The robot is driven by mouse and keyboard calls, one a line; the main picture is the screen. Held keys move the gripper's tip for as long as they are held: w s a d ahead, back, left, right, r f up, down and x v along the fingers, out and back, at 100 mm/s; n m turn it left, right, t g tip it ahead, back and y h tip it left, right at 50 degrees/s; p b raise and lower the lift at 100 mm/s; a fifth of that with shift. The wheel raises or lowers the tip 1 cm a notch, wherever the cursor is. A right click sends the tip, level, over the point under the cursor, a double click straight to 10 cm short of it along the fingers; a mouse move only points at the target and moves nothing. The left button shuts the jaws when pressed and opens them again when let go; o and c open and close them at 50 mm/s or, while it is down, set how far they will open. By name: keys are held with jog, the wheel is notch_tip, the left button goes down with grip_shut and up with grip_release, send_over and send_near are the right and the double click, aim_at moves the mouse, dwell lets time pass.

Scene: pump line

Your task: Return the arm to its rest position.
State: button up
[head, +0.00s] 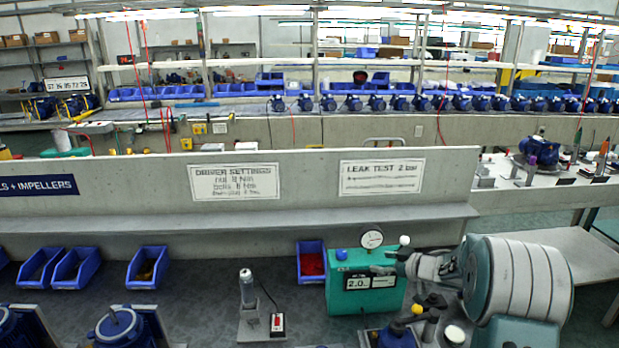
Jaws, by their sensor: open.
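My arm comes in from the lower right as a thick banded white and teal link (520,280). My gripper (406,276) is at its left end, in front of the teal leak tester's right side. Its jaws are apart and nothing shows between them. Whether it touches the tester cannot be told. The small parts below it partly blend with its outline.
The teal leak tester (345,299) carries a round gauge (372,237). A blue pump with a yellow cap (397,333) stands close below my gripper. Bare bench (205,305) lies left.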

notch_tip(320, 180, up, 13)
jog(key=s+m+t+h, duration=0.2)
jog(key=m+t+h, duration=0.1)
jog(key=h, duration=0.3)
jog(key=s+r+m+h, duration=0.3)
jog(key=s+r+h, duration=0.25)
jog(key=s, duration=0.35)
jog(key=s+a+f+m+g+y, duration=0.1)
jog(key=s+a+g, duration=0.1)
jog(key=s, duration=0.7)
jog(key=s+a+f+g+y, duration=0.1)
jog(key=s+a+f+g, duration=0.1)
jog(key=s, duration=0.8)
jog(key=s+a+f+m+g+y, duration=0.1)
jog(key=s+a, duration=0.4)
jog(key=s, duration=0.5)
jog(key=f+g, duration=0.1)
jog(key=g, duration=0.1)
jog(key=shift+a+f+m+g, duration=0.2)
jog(key=shift+a+m+g, duration=0.1)
jog(key=shift+a+g, duration=0.1)
